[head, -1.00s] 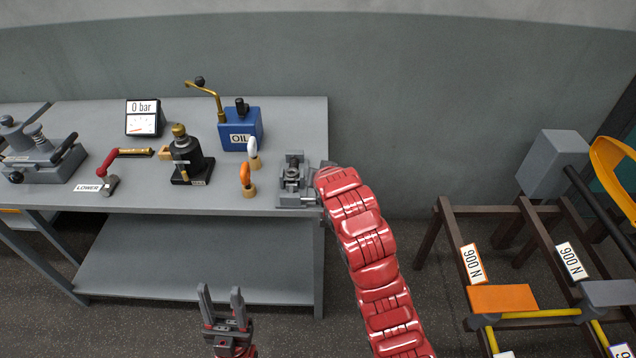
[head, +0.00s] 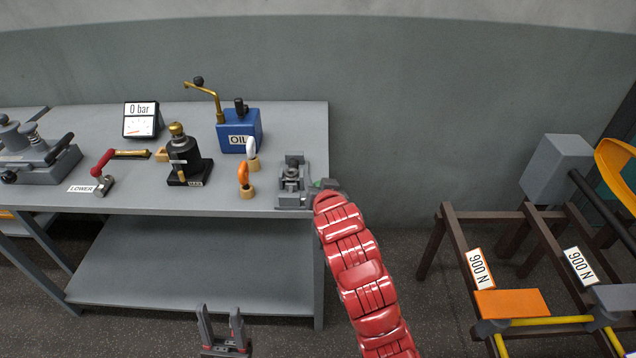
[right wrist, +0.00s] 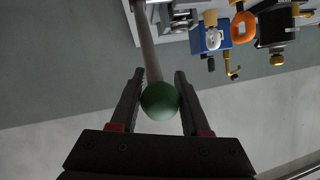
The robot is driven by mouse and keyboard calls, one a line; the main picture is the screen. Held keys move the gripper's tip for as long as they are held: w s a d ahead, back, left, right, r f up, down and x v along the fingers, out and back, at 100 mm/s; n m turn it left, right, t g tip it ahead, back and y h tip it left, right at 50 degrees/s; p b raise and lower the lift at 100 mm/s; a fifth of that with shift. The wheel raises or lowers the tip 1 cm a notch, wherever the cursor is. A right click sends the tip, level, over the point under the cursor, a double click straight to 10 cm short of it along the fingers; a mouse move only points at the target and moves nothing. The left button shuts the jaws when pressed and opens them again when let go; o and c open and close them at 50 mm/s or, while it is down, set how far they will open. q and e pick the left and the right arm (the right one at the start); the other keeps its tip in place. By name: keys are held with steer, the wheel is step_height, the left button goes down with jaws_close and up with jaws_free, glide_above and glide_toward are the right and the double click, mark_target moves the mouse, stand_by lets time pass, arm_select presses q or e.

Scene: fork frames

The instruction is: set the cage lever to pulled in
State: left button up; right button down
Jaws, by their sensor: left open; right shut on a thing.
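The cage lever is a grey rod (right wrist: 146,45) with a green ball knob (right wrist: 160,101) at its end. In the right wrist view the knob sits between the two dark fingers of my right gripper (right wrist: 159,78), which is shut on it. My red right arm hides most of the lever and the right gripper there. My left gripper (head: 220,312) is open and empty, low in front of the bench.
The grey bench (head: 240,188) also holds a blue oil box (head: 240,134), a black jack (head: 187,160), a 0 bar gauge (head: 141,121), orange and white hooks, and a red-handled lever (head: 104,160). Floor between is clear.

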steer(key=shift+c, duration=2.2)
jaws_free()
steer(key=shift+f, duration=0.15)
steer(key=shift+o, duration=0.3)
steer(key=shift+s, duration=0.1)
steer(key=shift+s, duration=0.2)
steer(key=p+v, duration=1.7)
steer(key=p, duration=0.2)
steer(key=shift+w, duration=0.1)
